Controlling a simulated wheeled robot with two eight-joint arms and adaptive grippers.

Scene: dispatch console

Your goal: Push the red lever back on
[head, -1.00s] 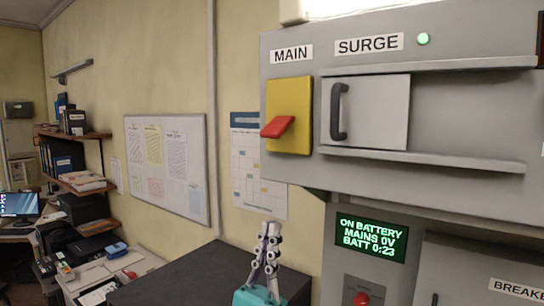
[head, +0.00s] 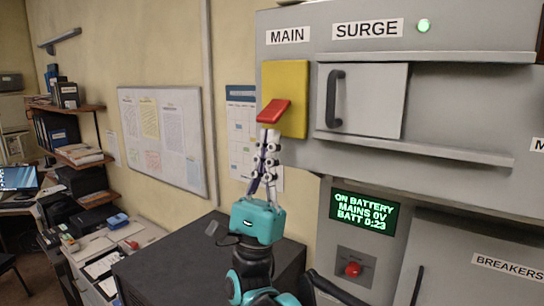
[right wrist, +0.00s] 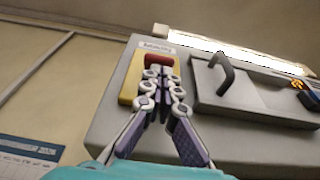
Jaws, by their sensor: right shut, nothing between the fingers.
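The red lever (head: 273,111) sticks out from a yellow plate (head: 297,92) under the MAIN label in the head view. The lever slopes down toward the left. My right gripper (head: 268,135) is shut and empty, pointing up, with its fingertips right under the lever. In the right wrist view the closed fingertips (right wrist: 158,72) overlap the lower edge of the red lever (right wrist: 158,61); whether they touch it I cannot tell. The yellow plate (right wrist: 131,84) is partly hidden behind the fingers. My left gripper is not in view.
The SURGE door with its dark handle (head: 335,98) is right of the plate, above a ledge (head: 410,148). Below, a green display (head: 364,215) reads ON BATTERY, MAINS 0V, BATT 0:23, with a red button (head: 353,269) under it. A dark cabinet top (head: 170,262) stands lower left.

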